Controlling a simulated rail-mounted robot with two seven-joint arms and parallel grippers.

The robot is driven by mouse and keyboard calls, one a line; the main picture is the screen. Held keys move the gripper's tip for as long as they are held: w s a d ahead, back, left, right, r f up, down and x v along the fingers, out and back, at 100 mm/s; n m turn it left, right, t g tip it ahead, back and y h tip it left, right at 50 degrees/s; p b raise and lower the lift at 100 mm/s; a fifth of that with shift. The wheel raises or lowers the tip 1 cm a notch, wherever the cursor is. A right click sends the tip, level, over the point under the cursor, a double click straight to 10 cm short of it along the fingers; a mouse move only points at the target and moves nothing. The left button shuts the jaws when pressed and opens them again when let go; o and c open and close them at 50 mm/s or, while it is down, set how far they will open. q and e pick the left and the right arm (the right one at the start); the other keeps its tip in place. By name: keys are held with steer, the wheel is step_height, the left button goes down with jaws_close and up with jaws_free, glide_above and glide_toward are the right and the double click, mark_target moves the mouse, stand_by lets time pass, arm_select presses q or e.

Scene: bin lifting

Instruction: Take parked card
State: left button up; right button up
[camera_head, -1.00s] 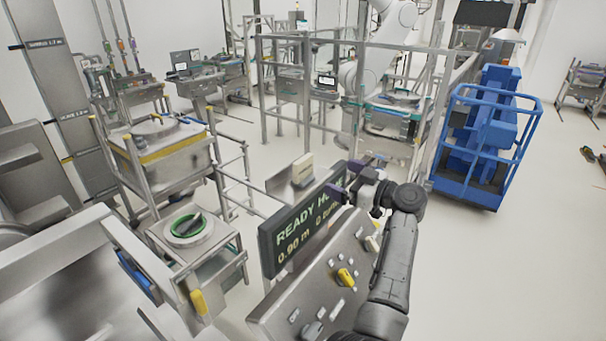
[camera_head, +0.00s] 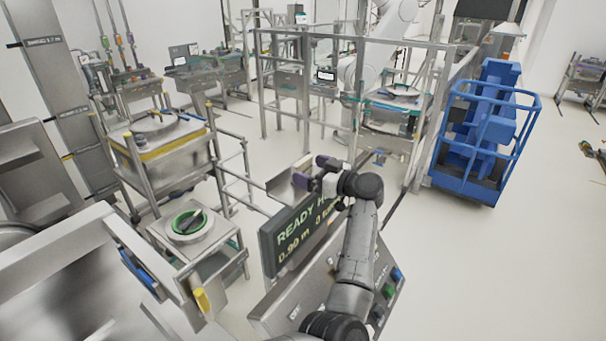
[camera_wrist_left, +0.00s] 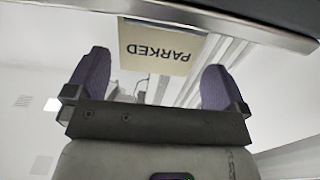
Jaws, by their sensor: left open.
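The parked card (camera_wrist_left: 160,54) is a cream plate with the dark word PARKED, upside down in the left wrist view. It shows between and beyond the two purple fingers of my left gripper (camera_wrist_left: 155,72), with a gap on each side. In the head view my left gripper (camera_head: 312,171) is open at the top of the metal console, by the card's place. There the gripper largely hides the card. I cannot tell how far the card reaches between the fingers. My right gripper is not in view.
A dark display (camera_head: 290,240) reading READY stands on the console just below the gripper, under my arm. A small table with a green-ringed dish (camera_head: 187,224) is to the left. A blue cage cart (camera_head: 480,135) stands to the right. Open floor lies right of the console.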

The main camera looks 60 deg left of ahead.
mark_target(305, 166)
arm_select(q)
steer(key=p+x, duration=0.2)
steer(key=x, duration=0.2)
steer(key=shift+w+a+r, duration=0.1)
steer(key=shift+a, duration=0.45)
steer(key=shift+c, duration=0.3)
steer(key=c, duration=0.7)
steer(key=shift+c, duration=0.4)
